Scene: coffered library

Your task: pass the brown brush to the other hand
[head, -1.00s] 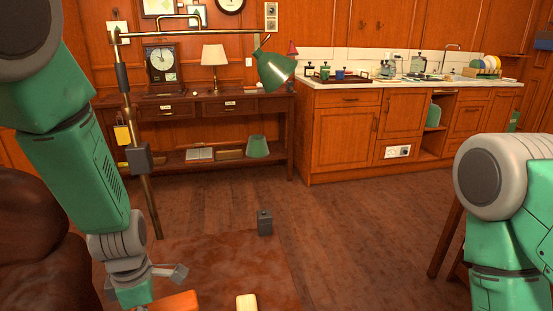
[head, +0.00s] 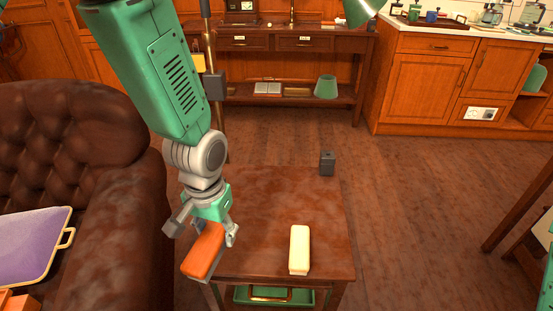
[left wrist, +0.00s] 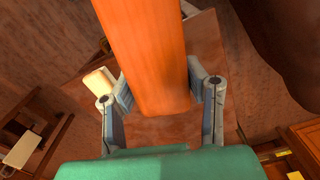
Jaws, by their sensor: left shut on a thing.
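The brown brush (head: 204,250) is an orange-brown block with rounded edges. My left gripper (head: 203,234) is shut on it, one finger on each side, at the near left edge of the small table in the head view. In the left wrist view the brush (left wrist: 155,60) runs from between the fingers (left wrist: 162,98) up to the top edge. Its underside is hidden, so I cannot tell whether it has bristles.
A brown leather sofa (head: 85,130) with a purple tray (head: 30,245) stands left. Floor is clear right of the table.

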